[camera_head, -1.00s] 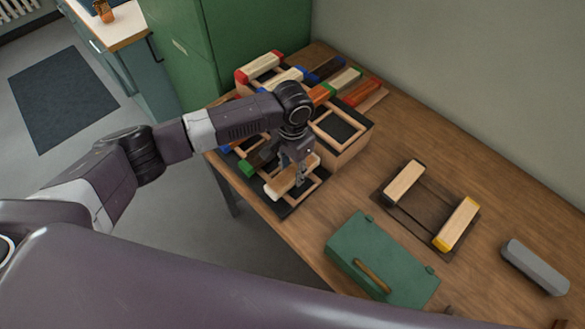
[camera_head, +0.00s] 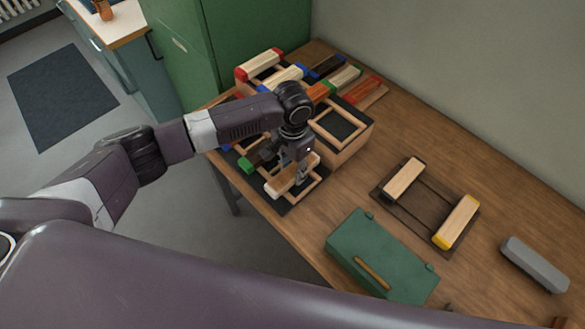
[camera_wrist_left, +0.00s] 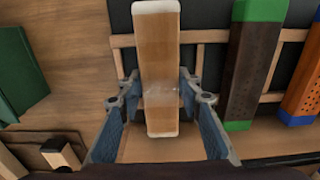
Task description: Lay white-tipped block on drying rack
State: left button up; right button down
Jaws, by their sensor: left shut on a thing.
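The white-tipped block (camera_wrist_left: 158,45) is a light wooden bar with white ends. My left gripper (camera_wrist_left: 158,98) is shut on it, one finger on each long side. In the head view the block (camera_head: 281,188) is at the near end of the drying rack (camera_head: 318,186), over its front frame. The rack is a stepped wooden frame with dark panels. In the wrist view the block lies across a light rack rail (camera_wrist_left: 122,41); I cannot tell whether it rests on the rail. My right gripper is not in view.
A green-and-brown block (camera_wrist_left: 250,60) lies beside it on the rack, with a blue-ended one (camera_wrist_left: 303,95) further right. Other coloured blocks sit on the upper tiers. A green case (camera_head: 352,250), a dark tray (camera_head: 421,212) with two blocks and a grey bar (camera_head: 534,266) are on the table.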

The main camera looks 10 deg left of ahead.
pick_arm(q)
jog(key=o, duration=1.3)
jog(key=shift+f, duration=0.1)
jog(key=shift+o, duration=0.8)
jog(key=o, duration=0.3)
jog(key=shift+r+p, duration=0.65)
jog(key=shift+p, duration=0.1)
jog(key=shift+r+p, duration=2.9)
jog(key=shift+p, duration=0.45)
